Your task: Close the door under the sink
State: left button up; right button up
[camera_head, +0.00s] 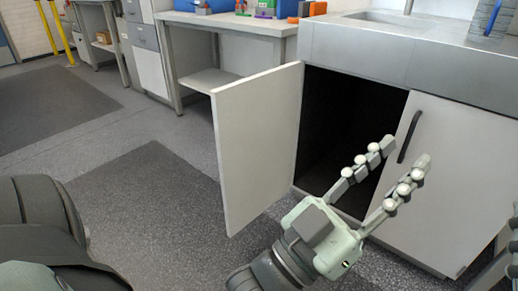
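The white door (257,145) under the sink stands open, swung out from the left side of the dark cabinet opening (345,115). The sink basin (390,18) is set in the grey counter above. My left gripper (401,160) is in front of the opening, right of the open door. Its fingers are spread and empty, pointing toward the cabinet, and it appears apart from the open door. Part of my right gripper (508,255) shows at the right edge; its fingertips are not clear.
A second white door (452,180) with a dark handle (409,137) is shut to the right of the opening. A workbench (240,25) with coloured items stands to the left. The floor (150,190) left of the open door is clear.

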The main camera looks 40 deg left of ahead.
aim_at(255, 118)
jog(key=j+z, duration=0.45)
jog(key=j, duration=3)
